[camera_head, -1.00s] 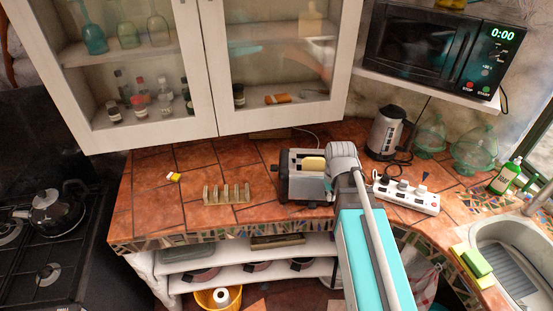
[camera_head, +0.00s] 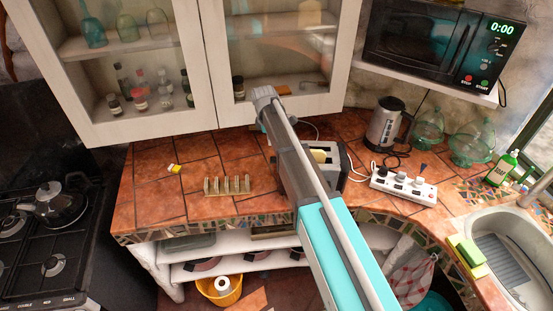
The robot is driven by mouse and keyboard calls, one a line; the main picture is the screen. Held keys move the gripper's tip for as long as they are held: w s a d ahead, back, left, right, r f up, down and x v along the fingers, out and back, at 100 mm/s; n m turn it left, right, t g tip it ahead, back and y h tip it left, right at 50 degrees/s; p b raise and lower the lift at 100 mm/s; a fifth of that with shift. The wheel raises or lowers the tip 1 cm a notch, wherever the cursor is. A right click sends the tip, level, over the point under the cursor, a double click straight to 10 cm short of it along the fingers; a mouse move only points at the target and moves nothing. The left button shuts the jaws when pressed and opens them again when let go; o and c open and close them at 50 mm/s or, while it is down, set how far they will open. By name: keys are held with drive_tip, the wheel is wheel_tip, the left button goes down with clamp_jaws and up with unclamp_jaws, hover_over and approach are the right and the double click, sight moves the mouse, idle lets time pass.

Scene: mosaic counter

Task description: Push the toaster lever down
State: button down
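The toaster (camera_head: 343,168) stands on the tiled counter, with a pale slice of bread (camera_head: 320,155) showing in its top. My arm crosses in front of it and hides most of its left part. The lever cannot be made out. My arm runs up and to the left past the toaster, and its wrist end shows in front of the lower edge of the glass cabinet. My gripper's fingers are hidden behind the wrist, so I cannot see whether they touch anything.
A toast rack (camera_head: 227,186) stands left of the toaster. A power strip (camera_head: 404,187) and a kettle (camera_head: 387,124) are to its right. The wall cabinet (camera_head: 278,113) hangs above the counter, close to my wrist in the picture. The counter's left part is mostly clear.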

sight(271, 158)
drive_tip(key=shift+a+f, duration=0.1)
drive_tip(key=shift+f, duration=0.1)
idle(0.4)
drive_tip(key=f+b, duration=0.6)
drive_tip(key=b, duration=0.1)
drive_tip(key=shift+d+f, duration=0.3)
idle(0.5)
drive_tip(key=shift+f, duration=0.1)
wheel_tip(271, 158, down, 5)
drive_tip(key=b, duration=0.5)
drive_tip(key=shift+a, duration=0.1)
drive_tip(key=a, duration=0.1)
drive_tip(key=a+r+p, duration=0.1)
drive_tip(key=shift+a+r, duration=0.1)
drive_tip(key=shift+a, duration=0.3)
